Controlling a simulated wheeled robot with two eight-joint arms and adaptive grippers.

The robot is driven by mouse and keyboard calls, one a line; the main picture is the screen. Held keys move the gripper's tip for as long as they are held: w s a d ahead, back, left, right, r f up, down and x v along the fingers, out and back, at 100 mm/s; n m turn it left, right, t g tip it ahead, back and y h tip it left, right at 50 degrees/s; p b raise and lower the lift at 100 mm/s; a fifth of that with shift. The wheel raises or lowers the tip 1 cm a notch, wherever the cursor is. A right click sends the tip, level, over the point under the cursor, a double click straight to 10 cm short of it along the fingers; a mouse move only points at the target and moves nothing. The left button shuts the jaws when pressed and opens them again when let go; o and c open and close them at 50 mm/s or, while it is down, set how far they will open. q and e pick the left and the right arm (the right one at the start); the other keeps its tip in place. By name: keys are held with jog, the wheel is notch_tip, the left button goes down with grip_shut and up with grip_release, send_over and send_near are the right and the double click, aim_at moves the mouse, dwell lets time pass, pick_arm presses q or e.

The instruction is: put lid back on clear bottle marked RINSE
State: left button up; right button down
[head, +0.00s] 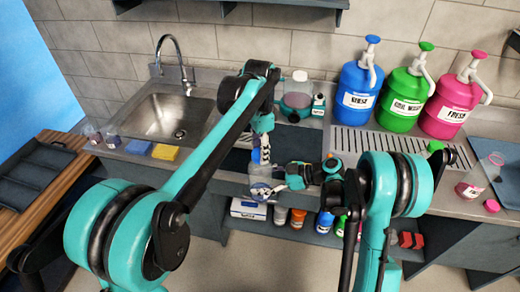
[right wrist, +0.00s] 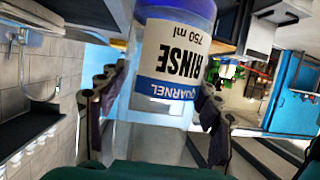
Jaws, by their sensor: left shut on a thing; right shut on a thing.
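The clear bottle marked RINSE (right wrist: 172,75) is between the fingers of my right gripper (right wrist: 157,105). Its white and blue label reads upside down in the right wrist view, with blue at the end near the picture's top. In the head view the bottle (head: 257,211) is in front of the counter edge, partly hidden by my right gripper (head: 266,188), which is shut on it. My left gripper (head: 261,152) is just above, shut on a small blue thing that looks like the lid (head: 255,156). Fingers hide most of it. I cannot tell whether it touches the bottle.
Blue, green and pink pump jugs (head: 404,98) stand at the back right. A sink (head: 160,112) is at the left, with blue and yellow sponges (head: 165,153) before it. An open bottle (head: 472,186) and pink lid (head: 491,206) are at right. Several bottles stand on the lower shelf.

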pick_arm(q)
jog(key=o, duration=1.4)
jog(key=shift+r, duration=0.1)
notch_tip(320, 180, up, 12)
jog(key=shift+a+f, duration=0.1)
jog(key=s+a+f+n+t, duration=0.2)
jog(key=s+a+f+n, duration=0.2)
jog(key=s+a+f, duration=0.2)
jog(key=s+a+f+n+t, duration=0.3)
jog(key=s+a+f+n, duration=0.2)
jog(key=s, duration=0.3)
jog(key=s+a+f+n+t, duration=0.2)
jog(key=s+a+f+n, duration=0.2)
jog(key=s+a+f, duration=0.3)
jog(key=shift+a+n, duration=0.3)
jog(key=shift+a, duration=0.2)
